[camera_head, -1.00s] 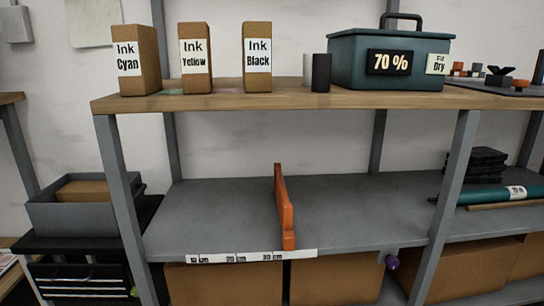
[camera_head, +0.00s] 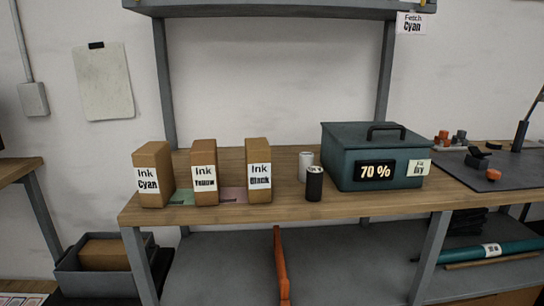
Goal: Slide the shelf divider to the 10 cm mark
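The orange shelf divider (camera_head: 281,270) stands upright on the grey lower shelf (camera_head: 340,270), near the middle of its width. Its lower front end is cut off by the bottom of the view. The marked scale strip on the shelf's front edge is out of view now. Neither of my grippers is in view.
Above the divider, a wooden shelf (camera_head: 240,211) carries the Ink Cyan box (camera_head: 152,160), Ink Yellow box (camera_head: 204,155), Ink Black box (camera_head: 258,155), a black canister (camera_head: 314,186), a white canister (camera_head: 306,160) and a teal box (camera_head: 350,165). Grey posts (camera_head: 428,258) flank the lower shelf.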

